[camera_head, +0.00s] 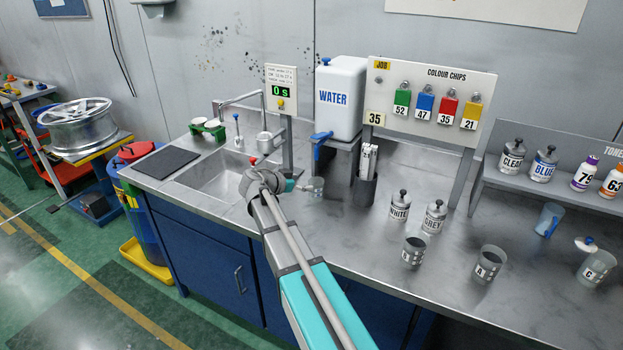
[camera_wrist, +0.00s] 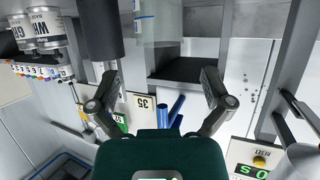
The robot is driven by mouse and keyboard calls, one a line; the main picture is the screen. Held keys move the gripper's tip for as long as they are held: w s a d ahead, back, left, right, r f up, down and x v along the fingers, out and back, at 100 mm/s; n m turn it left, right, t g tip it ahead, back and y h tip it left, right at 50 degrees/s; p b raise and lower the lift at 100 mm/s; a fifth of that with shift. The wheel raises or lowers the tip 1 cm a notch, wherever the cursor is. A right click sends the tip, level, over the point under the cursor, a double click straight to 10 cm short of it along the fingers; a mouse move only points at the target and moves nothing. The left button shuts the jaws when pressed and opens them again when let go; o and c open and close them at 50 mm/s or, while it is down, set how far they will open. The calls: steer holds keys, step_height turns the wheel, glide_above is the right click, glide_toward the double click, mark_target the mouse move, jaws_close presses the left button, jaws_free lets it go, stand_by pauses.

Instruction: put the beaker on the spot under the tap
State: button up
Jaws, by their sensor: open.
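A small clear beaker (camera_head: 316,187) stands on the steel counter below the blue tap (camera_head: 321,138) of the white water container (camera_head: 341,97). I cannot tell whether it is exactly on the spot, which I cannot make out. My gripper (camera_head: 303,186) is just left of the beaker, partly hidden by my arm. In the wrist view, turned upside down, the beaker (camera_wrist: 158,22) shows at the top, beyond the spread fingers (camera_wrist: 160,92). The blue tap (camera_wrist: 172,110) shows lower in that view.
A dark holder with strips (camera_head: 365,188) stands right of the beaker. A sink (camera_head: 215,172) with a faucet lies left, and a post with a display (camera_head: 282,92) behind. White and grey bottles (camera_head: 399,206) and several cups (camera_head: 489,264) stand to the right.

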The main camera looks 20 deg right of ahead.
steer(key=p+v, duration=0.1)
steer(key=v, duration=0.4)
steer(key=shift+s+a+r+p, duration=0.1)
steer(key=shift+a+r+p, duration=0.05)
steer(key=shift+a+p, duration=0.15)
